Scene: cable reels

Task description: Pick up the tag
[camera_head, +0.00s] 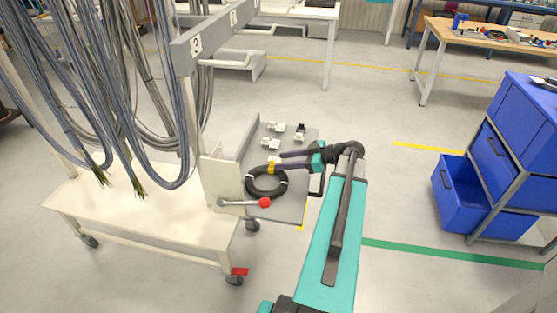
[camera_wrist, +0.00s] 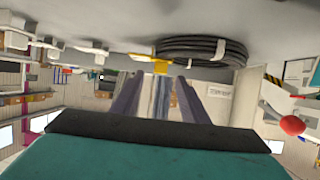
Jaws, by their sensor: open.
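The yellow tag (camera_head: 271,168) is at the far edge of a black cable coil (camera_head: 266,192) lying on a grey tray. My gripper (camera_head: 279,160) reaches in from the right, low over the tray, with its fingertips close to the tag. In the wrist view, which looks upside down, the tag (camera_wrist: 161,67) shows just beyond and between my open fingers (camera_wrist: 158,84). The coil (camera_wrist: 205,48) is beside it there. I cannot tell whether a finger touches the tag.
Several small white connectors (camera_head: 272,128) lie on the tray (camera_head: 292,208) behind my gripper. A red-knobbed lever (camera_head: 264,202) stands at the tray's near side. Cables hang from the cart (camera_head: 150,222) at left. Blue drawers (camera_head: 495,150) stand at right, with open floor between.

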